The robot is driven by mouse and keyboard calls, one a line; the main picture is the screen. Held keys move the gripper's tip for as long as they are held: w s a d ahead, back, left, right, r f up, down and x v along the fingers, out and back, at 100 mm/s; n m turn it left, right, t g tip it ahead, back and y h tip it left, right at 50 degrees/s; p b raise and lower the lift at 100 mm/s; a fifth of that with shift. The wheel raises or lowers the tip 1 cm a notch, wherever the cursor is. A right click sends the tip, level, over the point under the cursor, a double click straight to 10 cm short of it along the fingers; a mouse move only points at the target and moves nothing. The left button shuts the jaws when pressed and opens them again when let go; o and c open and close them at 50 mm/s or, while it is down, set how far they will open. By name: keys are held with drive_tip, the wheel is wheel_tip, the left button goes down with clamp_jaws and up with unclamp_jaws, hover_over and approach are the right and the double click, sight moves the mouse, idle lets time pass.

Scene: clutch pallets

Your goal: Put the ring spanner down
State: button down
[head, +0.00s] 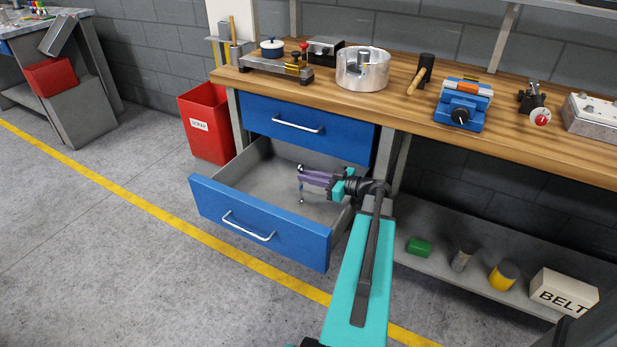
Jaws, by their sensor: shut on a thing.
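The ring spanner (301,199) is a small, thin silver piece, seen in the head view at the tips of my gripper (304,176). My gripper, with purple fingers, is shut on it. The spanner looks roughly upright in the picture, with one end above the fingers and one below. Both are over the open lower drawer (262,225) of the workbench. The drawer is blue-fronted with a grey inside, and the part of it that shows looks empty. My arm hides its right side. I cannot tell whether the spanner touches the drawer floor.
The upper blue drawer (305,130) is shut. A red scrap bin (207,125) stands left. A low shelf (445,268) holds a belt box (563,296) and small items.

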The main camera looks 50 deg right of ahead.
drive_tip(key=shift+f, duration=0.15)
drive_tip(key=c, duration=1.8)
unclamp_jaws()
drive_tip(key=shift+r, duration=0.2)
drive_tip(key=v, duration=1.2)
drive_tip(key=shift+s, duration=0.1)
